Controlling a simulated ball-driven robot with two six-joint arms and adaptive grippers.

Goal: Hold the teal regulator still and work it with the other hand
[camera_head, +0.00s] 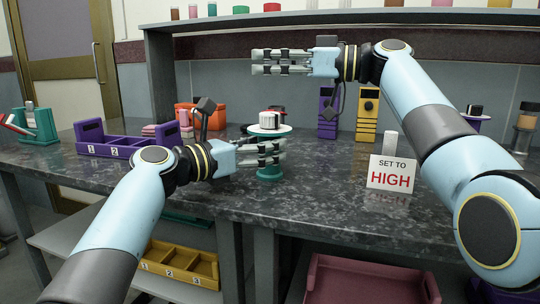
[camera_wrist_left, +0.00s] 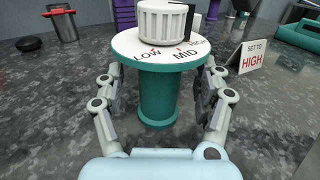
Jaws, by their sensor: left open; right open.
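The teal regulator (camera_head: 270,171) stands upright on the dark counter, with a white dial plate marked LOW, MID and a partly hidden third label. A ribbed white knob (camera_wrist_left: 165,22) sits on the plate; I cannot tell which mark it is set to. My left gripper (camera_head: 284,151) is open, its fingers on either side of the teal body (camera_wrist_left: 158,98); in the left wrist view gaps show between the fingers and the body. My right gripper (camera_head: 253,62) is open and empty, above and behind the regulator. A sign (camera_head: 391,173) reads SET TO HIGH.
A purple tray (camera_head: 112,150) with numbered compartments lies at the left. An orange container (camera_head: 187,115), purple panels and yellow units (camera_head: 367,108) stand at the back. The counter between the regulator and the sign is clear.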

